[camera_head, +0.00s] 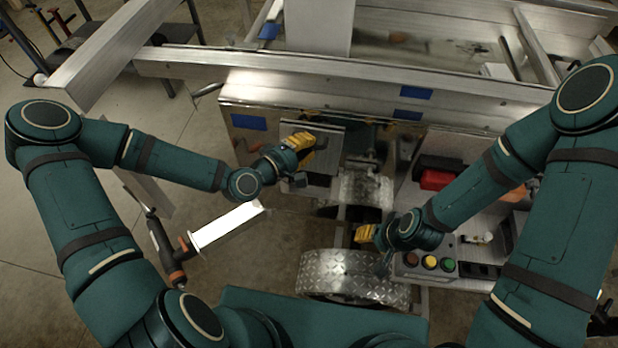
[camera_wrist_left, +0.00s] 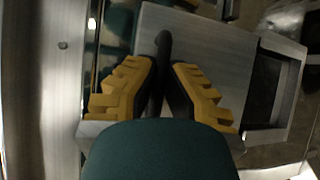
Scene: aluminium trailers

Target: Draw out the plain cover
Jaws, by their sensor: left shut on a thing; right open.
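The plain cover (camera_head: 325,126) is a flat, bare grey metal panel on the front of the trailer, left of the centre. It fills the middle of the left wrist view (camera_wrist_left: 210,45) behind my fingers. My left gripper (camera_head: 304,143), with yellow finger pads, is at the cover's left part and shut on it. My right gripper (camera_head: 364,234) is open and apart from the cover, low in front of the trailer, left of a box with coloured buttons.
A diamond-plate fender (camera_head: 352,276) is below the right gripper. The button box (camera_head: 425,263) and a red case (camera_head: 436,179) are at the right. A drill-like tool (camera_head: 165,250) and a bright white bar (camera_head: 226,226) are at the left. Aluminium rails cross above the cover.

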